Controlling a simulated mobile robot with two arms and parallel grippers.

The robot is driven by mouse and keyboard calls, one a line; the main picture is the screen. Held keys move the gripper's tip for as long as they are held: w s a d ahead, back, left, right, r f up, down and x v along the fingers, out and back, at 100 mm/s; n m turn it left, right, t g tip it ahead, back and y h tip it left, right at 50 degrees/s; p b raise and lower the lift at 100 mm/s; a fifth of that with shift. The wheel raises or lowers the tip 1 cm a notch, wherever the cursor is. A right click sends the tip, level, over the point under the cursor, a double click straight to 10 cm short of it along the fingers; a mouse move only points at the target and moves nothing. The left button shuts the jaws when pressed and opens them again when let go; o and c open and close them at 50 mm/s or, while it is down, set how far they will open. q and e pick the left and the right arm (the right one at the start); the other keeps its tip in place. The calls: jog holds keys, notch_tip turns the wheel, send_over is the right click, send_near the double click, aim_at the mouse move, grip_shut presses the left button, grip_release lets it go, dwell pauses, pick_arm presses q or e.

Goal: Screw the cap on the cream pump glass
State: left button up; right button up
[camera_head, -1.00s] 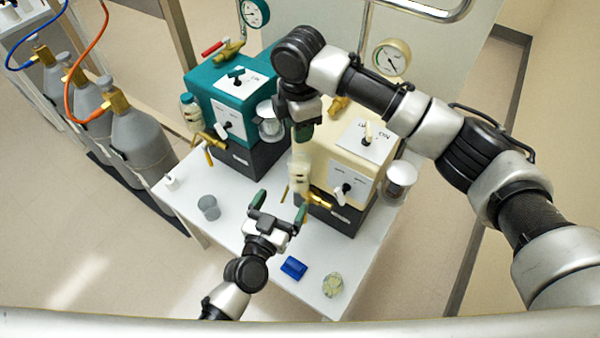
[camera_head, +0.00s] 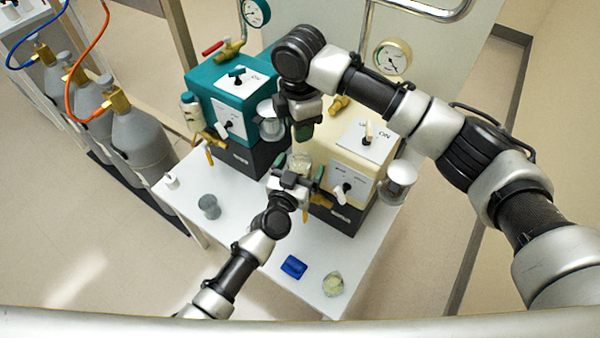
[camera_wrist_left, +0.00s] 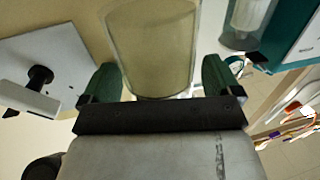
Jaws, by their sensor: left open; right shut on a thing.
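The cream pump (camera_head: 365,145) stands at the right of the white table. Its glass (camera_head: 300,162) is on the pump's left side, and it also shows as a clear, rounded vessel in the left wrist view (camera_wrist_left: 152,45). My left gripper (camera_head: 298,174) is open, its green fingertips on either side of the glass; I see a gap at each side in the left wrist view. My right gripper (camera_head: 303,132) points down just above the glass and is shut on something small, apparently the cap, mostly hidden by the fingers.
The teal pump (camera_head: 225,90) stands close on the left, with a bottle (camera_head: 190,110) and a jar (camera_head: 268,125). A grey cup (camera_head: 209,206), a blue block (camera_head: 293,267) and a small glass dish (camera_head: 333,284) are on the table (camera_head: 250,245).

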pick_arm(q)
jog(key=shift+c, duration=0.3)
jog(key=c, duration=1.3)
pick_arm(e)
jog(key=shift+f, duration=2.45)
jog(key=shift+f, duration=0.1)
jog(key=shift+f, duration=0.8)
jog(key=shift+f, duration=0.6)
pick_arm(q)
grip_shut()
pick_arm(e)
jog(key=o, duration=0.6)
pick_arm(q)
jog(key=shift+s, duration=0.1)
pick_arm(e)
jog(key=o, duration=0.3)
